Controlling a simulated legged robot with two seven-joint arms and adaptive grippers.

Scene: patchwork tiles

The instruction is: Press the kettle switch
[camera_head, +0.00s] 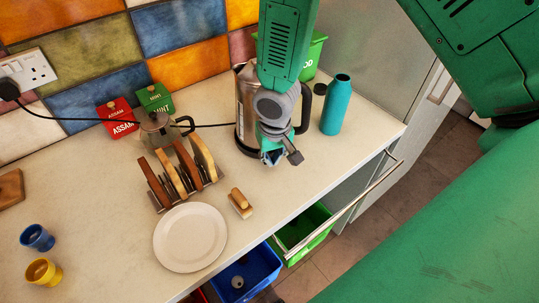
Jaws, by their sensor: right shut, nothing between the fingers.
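The metal kettle (244,108) stands upright on the counter near the wall, with its dark handle (304,108) on the right. My right gripper (274,157) hangs down in front of the kettle and covers much of it. Its fingers are shut and empty, low by the kettle's front. I cannot tell whether they touch the kettle. The kettle switch is not visible; the arm and gripper may hide it. My left gripper is not in view.
A teal bottle (336,105) stands right of the kettle, with a green bin (316,55) behind. The counter's front edge and an open drawer (345,208) lie nearby.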

